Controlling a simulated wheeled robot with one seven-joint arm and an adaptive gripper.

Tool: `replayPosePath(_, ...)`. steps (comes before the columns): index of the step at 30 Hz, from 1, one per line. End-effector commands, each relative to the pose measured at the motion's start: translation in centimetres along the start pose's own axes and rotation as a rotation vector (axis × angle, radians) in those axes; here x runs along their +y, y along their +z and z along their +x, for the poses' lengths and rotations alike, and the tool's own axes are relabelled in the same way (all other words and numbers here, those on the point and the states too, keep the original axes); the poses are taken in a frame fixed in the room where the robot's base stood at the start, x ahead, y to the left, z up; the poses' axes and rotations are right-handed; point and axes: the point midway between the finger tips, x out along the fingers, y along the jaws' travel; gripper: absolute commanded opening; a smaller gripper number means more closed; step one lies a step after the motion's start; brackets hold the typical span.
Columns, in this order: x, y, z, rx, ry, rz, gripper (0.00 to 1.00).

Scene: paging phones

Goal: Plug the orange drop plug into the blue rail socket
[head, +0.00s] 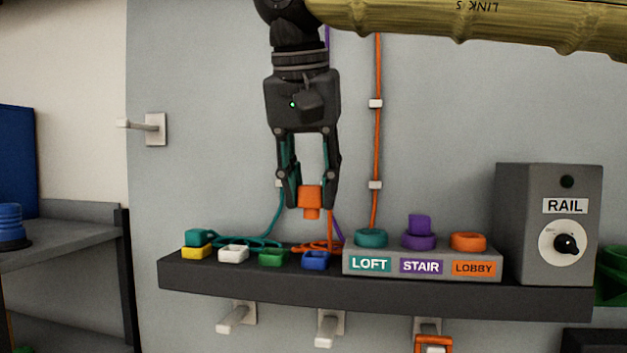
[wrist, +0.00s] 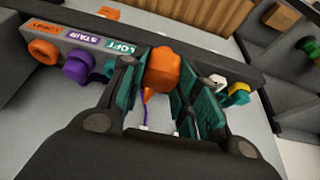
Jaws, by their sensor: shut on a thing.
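My gripper (head: 312,193) points down and is shut on the orange drop plug (head: 311,200). The plug hangs upright between the fingertips with its narrower end down. It also shows in the wrist view (wrist: 162,70) between the teal finger pads. The blue rail socket (head: 316,261) sits on the dark shelf, below the plug and apart from it, just left of the grey labelled box. I cannot make out the blue socket in the wrist view, where the plug and fingers cover that area.
The shelf (head: 250,279) also carries green (head: 273,258), white (head: 234,254) and yellow (head: 195,252) sockets; a teal plug (head: 198,237) sits on the yellow one. Teal and orange cords lie behind them. The LOFT/STAIR/LOBBY box (head: 345,265) and RAIL box (head: 520,225) stand right.

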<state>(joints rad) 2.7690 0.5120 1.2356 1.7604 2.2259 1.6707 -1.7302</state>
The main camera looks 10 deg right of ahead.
Motion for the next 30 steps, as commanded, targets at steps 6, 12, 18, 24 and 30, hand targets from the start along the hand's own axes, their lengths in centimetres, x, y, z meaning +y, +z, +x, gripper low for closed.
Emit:
replayPosePath(6,0.0,-0.5,-1.2,0.000,0.000,0.000,0.07)
replayPosePath(12,0.0,-0.5,-1.1,0.000,0.000,0.000,0.07)
replayPosePath(18,-0.1,-0.8,-1.1,-0.001,0.000,0.000,0.07)
replayPosePath(24,-0.3,-2.2,-0.7,-0.001,0.000,0.000,0.07)
replayPosePath(30,-0.5,-3.4,0.1,-0.002,0.000,0.000,0.07)
